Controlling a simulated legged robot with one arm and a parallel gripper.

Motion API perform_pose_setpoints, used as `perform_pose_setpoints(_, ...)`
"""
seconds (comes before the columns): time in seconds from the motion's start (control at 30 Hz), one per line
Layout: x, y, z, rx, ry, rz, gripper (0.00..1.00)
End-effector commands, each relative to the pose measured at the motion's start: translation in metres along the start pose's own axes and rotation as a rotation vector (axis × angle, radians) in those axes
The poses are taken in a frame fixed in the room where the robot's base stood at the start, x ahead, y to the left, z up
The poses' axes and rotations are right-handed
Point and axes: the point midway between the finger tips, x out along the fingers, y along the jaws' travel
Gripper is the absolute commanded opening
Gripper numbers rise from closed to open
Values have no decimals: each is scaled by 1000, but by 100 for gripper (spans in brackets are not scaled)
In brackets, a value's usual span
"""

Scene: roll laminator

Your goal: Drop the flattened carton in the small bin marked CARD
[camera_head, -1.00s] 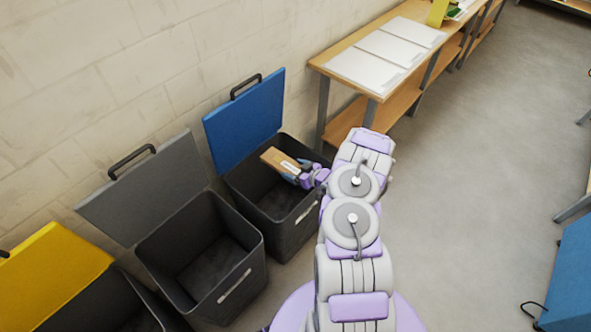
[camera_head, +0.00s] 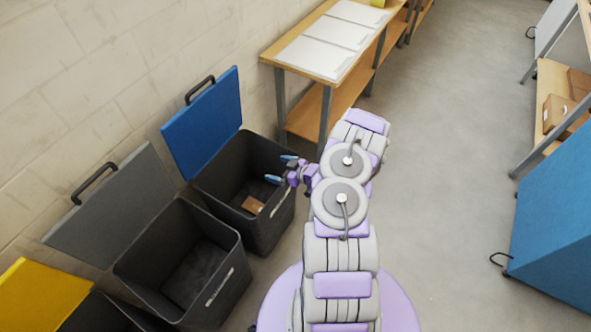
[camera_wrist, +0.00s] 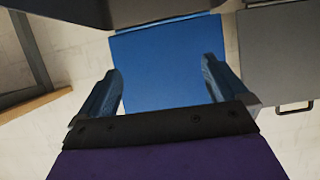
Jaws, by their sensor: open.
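The flattened carton (camera_head: 252,205) is a small brown piece lying inside the dark bin with the raised blue lid (camera_head: 205,122), low down near its front side. My gripper (camera_head: 280,168) is open and empty above that bin's right rim, apart from the carton. In the wrist view my open fingers (camera_wrist: 163,85) frame the blue lid (camera_wrist: 165,62), with nothing between them. The carton does not show in the wrist view. I cannot read any CARD marking on the bins; the pale label on the blue-lidded bin is too small to read.
A dark bin with a raised grey lid (camera_head: 112,208) stands to the left, and a yellow-lidded bin (camera_head: 40,297) beyond it. A wooden bench (camera_head: 268,55) with white sheets is behind. A blue box-like object (camera_head: 560,225) stands at right. The grey floor between is clear.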

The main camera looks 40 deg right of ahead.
Motion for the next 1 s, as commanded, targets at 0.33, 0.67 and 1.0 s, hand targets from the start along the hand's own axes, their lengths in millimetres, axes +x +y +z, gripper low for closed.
perform_pose_setpoints(0.33, -59, 1, 0, 0, -2, 2, 100)
perform_pose_setpoints(0.67, -80, 0, 1, 0, -2, 0, 100)
perform_pose_setpoints(1.0, -80, 0, 1, -2, -1, 0, 100)
